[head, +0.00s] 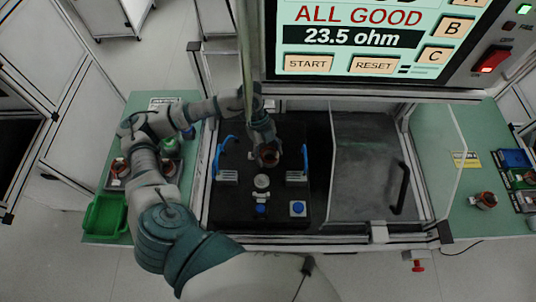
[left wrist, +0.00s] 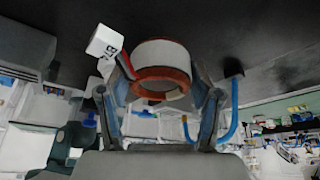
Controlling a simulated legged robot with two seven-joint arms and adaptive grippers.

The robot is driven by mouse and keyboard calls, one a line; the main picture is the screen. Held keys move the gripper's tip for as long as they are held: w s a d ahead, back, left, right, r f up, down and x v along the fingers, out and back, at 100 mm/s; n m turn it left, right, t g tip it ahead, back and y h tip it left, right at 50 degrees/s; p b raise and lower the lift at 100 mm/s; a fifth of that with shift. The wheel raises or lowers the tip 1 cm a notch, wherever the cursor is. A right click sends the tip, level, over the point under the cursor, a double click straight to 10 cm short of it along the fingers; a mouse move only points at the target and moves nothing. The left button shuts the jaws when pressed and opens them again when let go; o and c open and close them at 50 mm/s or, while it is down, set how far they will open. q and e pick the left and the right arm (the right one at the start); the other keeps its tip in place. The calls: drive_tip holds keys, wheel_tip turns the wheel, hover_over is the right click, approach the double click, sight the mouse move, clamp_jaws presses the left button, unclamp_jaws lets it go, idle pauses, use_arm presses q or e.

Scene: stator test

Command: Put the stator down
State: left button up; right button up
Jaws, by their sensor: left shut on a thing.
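My left gripper (head: 266,148) reaches over the black test bed (head: 232,208) and is shut on a stator (head: 268,157). In the left wrist view the stator (left wrist: 160,70) is a pale ring with copper-brown edges, between the two fingers of the gripper (left wrist: 163,95). A white block marked with black characters (left wrist: 104,42) is beside it, by the left finger. I cannot tell whether the stator touches the bed. The display (head: 360,30) reads "ALL GOOD" and "23.5 ohm". My right gripper is not in view.
Blue-handled clamps (head: 221,155) (head: 304,160) flank the stator. A blue button (head: 298,208) and round metal part (head: 262,182) are in front. A clear door (head: 370,165) stands at right. Other stators (head: 486,199) (head: 119,167) and a green bin (head: 104,216) are on side tables.

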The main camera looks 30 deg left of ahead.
use_arm(q)
drive_tip(key=w+a, duration=0.1)
drive_tip(key=a, duration=0.3)
drive_tip(key=w+a, duration=0.2)
drive_tip(key=a, duration=0.2)
drive_tip(key=w+a+b, duration=0.1)
drive_tip(key=w+a, duration=0.1)
drive_tip(key=a, duration=0.2)
drive_tip(key=shift+a, duration=0.25)
wheel_tip(320, 180, up, 14)
drive_tip(key=p, duration=0.1)
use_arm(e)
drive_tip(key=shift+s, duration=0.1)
use_arm(q)
drive_tip(key=shift+s+f, duration=0.1)
